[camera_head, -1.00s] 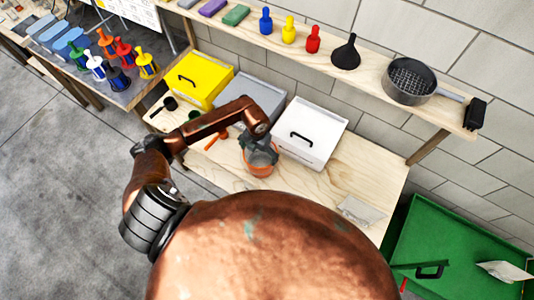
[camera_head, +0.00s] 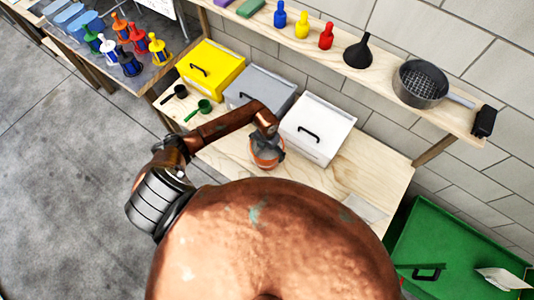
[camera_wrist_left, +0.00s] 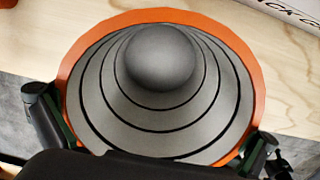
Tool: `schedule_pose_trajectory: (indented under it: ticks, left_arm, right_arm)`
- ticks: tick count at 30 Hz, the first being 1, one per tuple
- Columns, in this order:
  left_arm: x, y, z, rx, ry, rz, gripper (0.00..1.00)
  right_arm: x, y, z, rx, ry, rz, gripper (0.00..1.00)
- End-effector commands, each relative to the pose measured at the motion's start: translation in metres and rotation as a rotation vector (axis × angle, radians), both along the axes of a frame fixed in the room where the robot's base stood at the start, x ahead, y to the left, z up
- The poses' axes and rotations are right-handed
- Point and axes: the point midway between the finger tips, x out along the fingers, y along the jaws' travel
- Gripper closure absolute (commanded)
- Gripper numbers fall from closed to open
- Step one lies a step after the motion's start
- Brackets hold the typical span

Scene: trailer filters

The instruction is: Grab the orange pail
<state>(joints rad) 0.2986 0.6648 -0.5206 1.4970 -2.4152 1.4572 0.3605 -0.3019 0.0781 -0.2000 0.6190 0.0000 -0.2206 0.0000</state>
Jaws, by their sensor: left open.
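The orange pail (camera_head: 262,160) stands on the wooden workbench, in front of the white box. In the left wrist view the pail's orange rim (camera_wrist_left: 252,75) surrounds a grey ringed inside with a rounded grey dome. My left gripper (camera_head: 268,146) is over the pail. In the left wrist view its two fingers sit at the left and right sides of the rim, with the pail between them; the gripper (camera_wrist_left: 150,120) is open. Whether the fingers touch the pail I cannot tell. My right gripper is not in view.
Yellow (camera_head: 211,70), grey (camera_head: 259,88) and white (camera_head: 316,128) boxes line the back of the bench (camera_head: 375,172). Black (camera_head: 178,92) and green (camera_head: 200,109) scoops lie at left. A shelf (camera_head: 350,72) runs above, holding a strainer (camera_head: 418,85). A green bin (camera_head: 445,250) stands at right.

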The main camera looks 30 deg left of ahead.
Motion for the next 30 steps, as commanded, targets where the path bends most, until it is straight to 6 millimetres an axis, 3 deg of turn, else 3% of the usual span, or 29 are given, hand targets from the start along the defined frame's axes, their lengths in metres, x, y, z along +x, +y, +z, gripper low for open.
schedule_pose_trajectory:
  ticks: [5, 21, 30]
  left_arm:
    - [-0.0002, 0.0004, 0.0, 0.0, 0.0, 0.001, 0.01]
    - [0.0, 0.0005, 0.0007, -0.001, -0.001, 0.002, 0.37]
    - [0.0004, 0.0005, 0.003, -0.001, -0.002, 0.001, 0.38]
  right_arm:
    - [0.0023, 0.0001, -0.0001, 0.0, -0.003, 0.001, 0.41]
    - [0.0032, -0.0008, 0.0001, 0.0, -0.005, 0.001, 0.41]
    - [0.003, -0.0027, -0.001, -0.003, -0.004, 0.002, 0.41]
